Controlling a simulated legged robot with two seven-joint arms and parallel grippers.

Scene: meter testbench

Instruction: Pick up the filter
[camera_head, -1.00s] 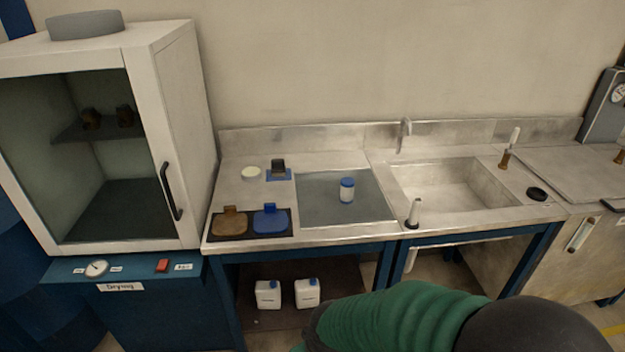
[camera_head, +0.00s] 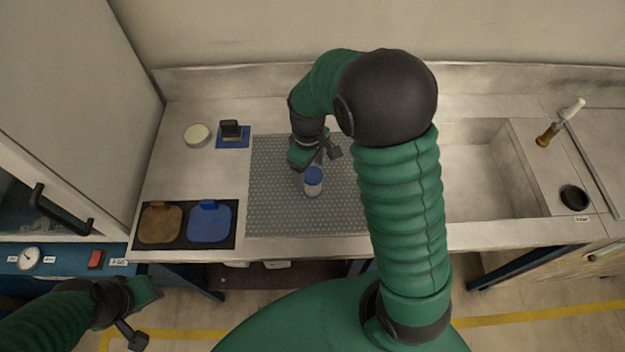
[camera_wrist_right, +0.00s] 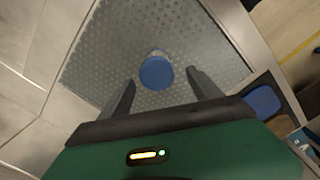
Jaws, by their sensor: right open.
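The filter, a small white cylinder with a blue cap (camera_head: 313,182), stands upright on the grey dimpled mat of the bench. My right gripper (camera_head: 308,163) is above and just behind it in the head view. In the right wrist view the gripper (camera_wrist_right: 160,78) is open, with its two dark fingers spread. The blue cap (camera_wrist_right: 156,72) shows between the fingertips, with a gap on both sides and no contact visible. My left gripper (camera_head: 145,302) hangs at the lower left, away from the bench; its fingers are not clear.
Left of the mat (camera_head: 270,215) are a brown pad (camera_head: 160,223), a blue pad (camera_head: 210,223), a pale round dish (camera_head: 197,135) and a black block (camera_head: 232,130). A sink (camera_head: 490,170) lies to the right, partly behind my right arm. The cabinet (camera_head: 70,110) stands at left.

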